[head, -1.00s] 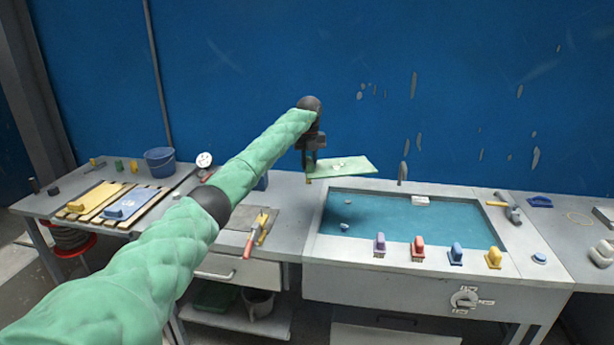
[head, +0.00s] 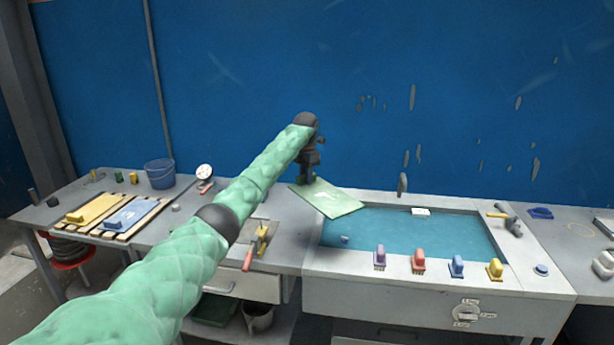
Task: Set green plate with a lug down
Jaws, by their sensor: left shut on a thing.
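The green plate (head: 332,201) is a flat, pale green panel at the back left of the sunken blue tray. My left gripper (head: 310,180) is shut on its upper left edge. The plate is tilted and overlaps the tray's left rim in the picture; whether it touches the bench or hangs above it I cannot tell. Its lug is too small to make out for certain. My right gripper is out of view.
Yellow (head: 95,207) and blue (head: 130,213) plates lie on slatted racks beside a blue bucket (head: 160,173).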

